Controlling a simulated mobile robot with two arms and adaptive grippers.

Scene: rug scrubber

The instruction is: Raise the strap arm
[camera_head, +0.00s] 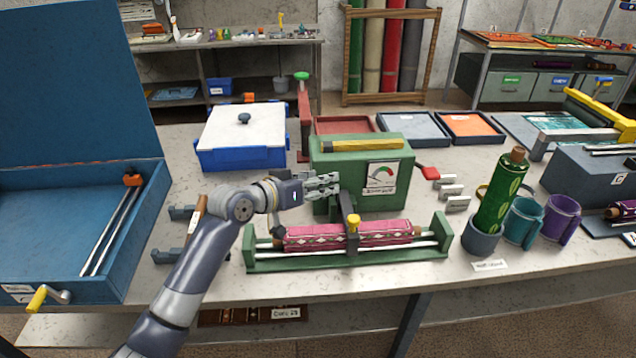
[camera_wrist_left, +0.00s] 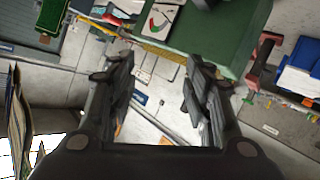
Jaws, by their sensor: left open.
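The strap arm (camera_head: 352,239) is a dark bar with a yellow knob (camera_head: 353,222). It lies across a pink patterned rug roll (camera_head: 310,236) in a long green cradle (camera_head: 330,263). My left gripper (camera_head: 335,185) is behind and above the roll, close to the front of the green machine. Its fingers are apart and empty in the left wrist view (camera_wrist_left: 160,78). The gripper is near the strap arm's rear end; whether they touch I cannot tell. The strap arm is not clearly identifiable in the left wrist view. My right gripper is not seen.
The green machine (camera_head: 335,170) with a gauge stands behind the cradle. An open blue case (camera_head: 60,235) is at left and a white-lidded blue box (camera_head: 240,135) behind. A green roll (camera_head: 495,195) stands upright in a cup at right. The table front is clear.

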